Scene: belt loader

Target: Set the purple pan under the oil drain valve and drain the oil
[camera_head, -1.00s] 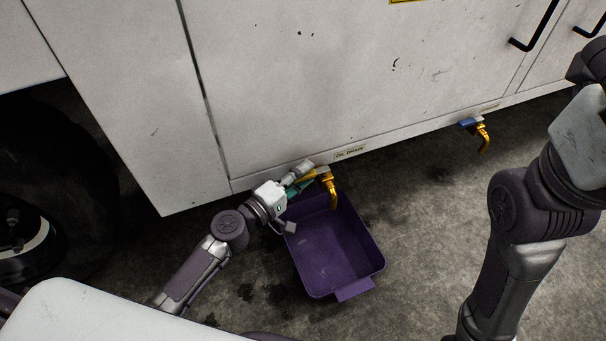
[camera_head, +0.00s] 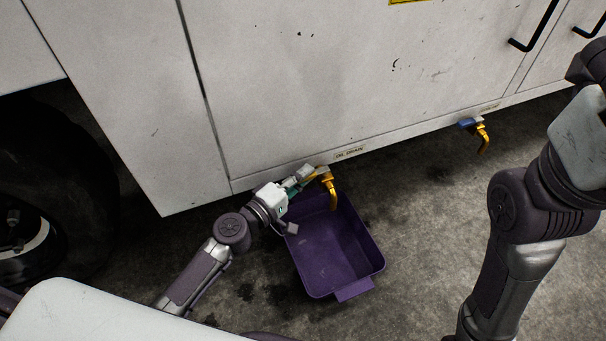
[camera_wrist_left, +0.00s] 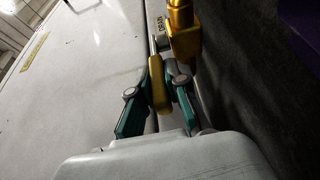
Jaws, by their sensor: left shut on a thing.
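The purple pan (camera_head: 335,255) lies on the ground beside the white vehicle panel. The brass oil drain valve (camera_head: 331,192) sticks out at the panel's lower edge, under an "OIL DRAIN" label (camera_head: 350,153). Its spout hangs over the pan's far part. My left gripper (camera_head: 309,177) is shut on the valve's yellow handle. In the left wrist view the handle (camera_wrist_left: 158,88) sits between the teal fingers, next to the valve body (camera_wrist_left: 183,38). No oil stream can be made out. My right arm is at the right, but its gripper is out of view.
A second valve with a blue handle (camera_head: 469,124) hangs at the panel edge to the right. A tyre (camera_head: 55,190) is at the left. Dark stains mark the ground left of the pan. The ground right of the pan is clear.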

